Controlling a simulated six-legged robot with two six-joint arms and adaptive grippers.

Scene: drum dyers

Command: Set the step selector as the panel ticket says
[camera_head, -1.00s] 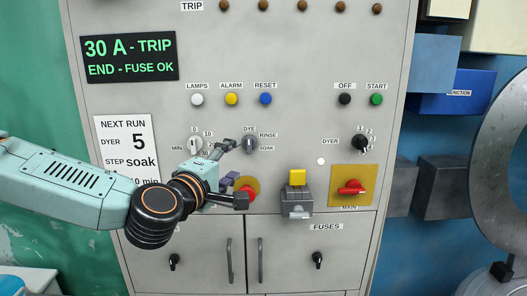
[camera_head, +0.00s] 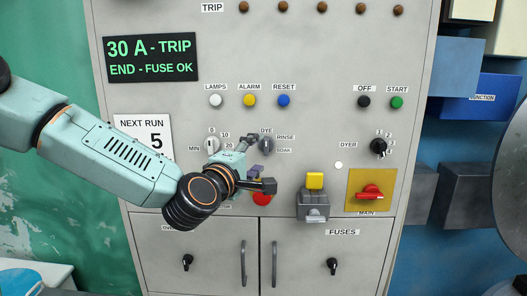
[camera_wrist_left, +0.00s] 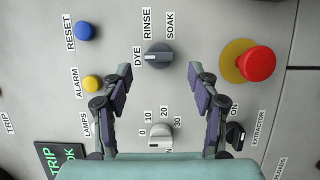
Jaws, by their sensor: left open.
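The step selector (camera_head: 266,145) is a grey knob on the panel, marked DYE, RINSE and SOAK. In the left wrist view the knob (camera_wrist_left: 159,55) has its white mark towards DYE. My left gripper (camera_head: 259,163) is open beside and below it in the head view. In the wrist view its fingers (camera_wrist_left: 160,74) are spread, with the knob just beyond and between the tips, not gripped. The panel ticket (camera_head: 143,126) shows NEXT RUN and 5; my left arm hides its lower lines. My right gripper is out of view.
The minutes knob (camera_wrist_left: 160,134) lies between my fingers' bases in the wrist view. A red mushroom button (camera_wrist_left: 257,63) on a yellow disc stands out nearby. The dyer selector (camera_head: 379,147), yellow block (camera_head: 315,181) and red main switch (camera_head: 370,192) are further right.

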